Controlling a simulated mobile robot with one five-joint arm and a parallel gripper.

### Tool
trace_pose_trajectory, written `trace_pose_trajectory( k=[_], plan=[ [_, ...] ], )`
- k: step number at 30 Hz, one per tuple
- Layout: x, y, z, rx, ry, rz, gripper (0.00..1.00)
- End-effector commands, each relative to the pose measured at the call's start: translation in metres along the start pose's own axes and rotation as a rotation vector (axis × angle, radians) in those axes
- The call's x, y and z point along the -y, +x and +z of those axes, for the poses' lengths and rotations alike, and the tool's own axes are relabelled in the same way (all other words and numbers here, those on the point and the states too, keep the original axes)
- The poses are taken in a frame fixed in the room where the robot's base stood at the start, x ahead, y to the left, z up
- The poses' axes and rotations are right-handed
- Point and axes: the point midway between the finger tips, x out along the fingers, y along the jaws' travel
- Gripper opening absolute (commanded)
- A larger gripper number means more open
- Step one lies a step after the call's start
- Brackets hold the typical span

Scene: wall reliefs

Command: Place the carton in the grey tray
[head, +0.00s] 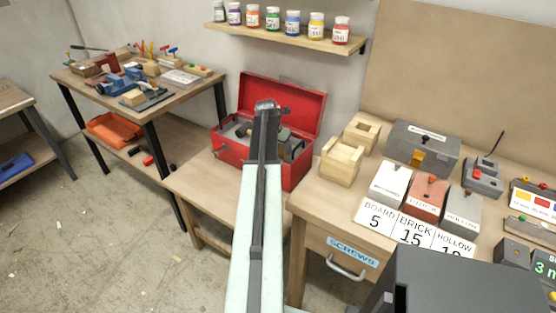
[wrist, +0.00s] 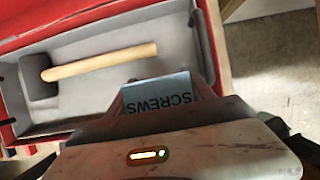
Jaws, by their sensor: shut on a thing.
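A grey tray (wrist: 95,95) sits inside the open red toolbox (head: 308,103), which also shows in the wrist view (wrist: 55,22). A mallet with a wooden handle (wrist: 105,62) and dark head lies in the tray. My gripper (wrist: 160,88) is shut on a carton with a light blue face (wrist: 160,103), lettered SCREWS, upside down in the wrist view. The carton is at the tray's near side in that view; I cannot tell whether it touches the tray. In the head view my arm covers the middle of the toolbox, and I cannot make out the carton.
The toolbox's lid stands raised at the back. A wooden box (head: 340,163) and labelled blocks stand on the bench to the right. A shelf of jars (head: 285,37) hangs above. A cluttered table (head: 190,91) stands at left, with open floor before it.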

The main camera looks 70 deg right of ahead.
Motion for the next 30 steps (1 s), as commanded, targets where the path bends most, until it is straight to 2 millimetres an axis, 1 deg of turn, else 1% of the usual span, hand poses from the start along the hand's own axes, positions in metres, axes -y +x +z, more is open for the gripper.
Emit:
trace_pose_trajectory(
  k=[4,9,11,18,22,23,24,30],
  plan=[
    [-0.001,0.004,-0.002,0.0,0.0,0.0,0.11],
    [-0.001,0.032,-0.014,0.0,-0.001,0.0,0.11],
    [-0.001,0.038,-0.016,0.0,-0.001,0.0,0.11],
    [-0.001,0.034,-0.015,0.0,-0.001,0.0,0.11],
    [-0.002,0.038,-0.017,0.0,-0.001,0.001,0.11],
    [-0.002,0.037,-0.017,0.0,-0.001,0.001,0.67],
    [-0.002,0.036,-0.016,0.0,-0.001,0.001,0.71],
    [-0.002,0.036,-0.017,0.0,-0.002,0.001,0.71]
  ],
)
